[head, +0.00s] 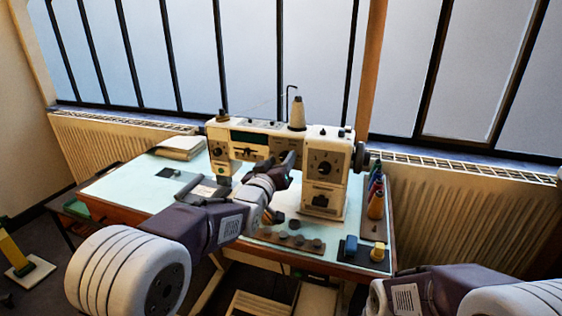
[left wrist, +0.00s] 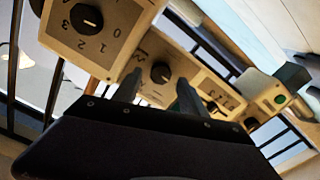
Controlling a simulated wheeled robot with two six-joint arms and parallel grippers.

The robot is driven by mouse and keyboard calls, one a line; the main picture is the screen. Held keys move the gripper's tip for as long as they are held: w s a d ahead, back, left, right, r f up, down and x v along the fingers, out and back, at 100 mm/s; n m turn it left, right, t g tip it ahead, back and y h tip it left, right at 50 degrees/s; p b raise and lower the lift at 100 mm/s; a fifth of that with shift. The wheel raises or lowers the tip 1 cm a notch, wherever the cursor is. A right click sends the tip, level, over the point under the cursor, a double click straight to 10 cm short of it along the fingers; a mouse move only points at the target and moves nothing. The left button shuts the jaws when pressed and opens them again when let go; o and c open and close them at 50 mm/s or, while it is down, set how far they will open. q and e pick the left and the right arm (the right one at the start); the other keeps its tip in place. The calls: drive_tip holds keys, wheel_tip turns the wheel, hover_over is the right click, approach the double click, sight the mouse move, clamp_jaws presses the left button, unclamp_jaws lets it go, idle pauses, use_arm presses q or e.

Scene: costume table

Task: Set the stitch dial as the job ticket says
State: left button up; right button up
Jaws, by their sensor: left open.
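A cream sewing machine (head: 255,140) stands on the table. A black dial (head: 326,166) is on its right pillar. My left gripper (head: 288,165) is in front of the machine, just left of this dial, open and empty. In the left wrist view a black dial (left wrist: 86,18) with numerals 0 to 3 around it is at top left. A second dial (left wrist: 160,72) shows between the open fingers of my left gripper (left wrist: 160,88), with a gap before it. I cannot tell which dial is the stitch dial. No ticket is readable. My right gripper is out of view.
The pale green table (head: 128,190) has a stack of folded cloth or paper (head: 180,147) at its back left. A strip with several dark round pieces (head: 288,240) lies in front of the machine. A rack of thread spools (head: 376,200) stands at right, beside blue and yellow blocks.

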use_arm(q)
drive_tip(key=shift+w+d, duration=0.1)
drive_tip(key=shift+w, duration=0.2)
clamp_jaws()
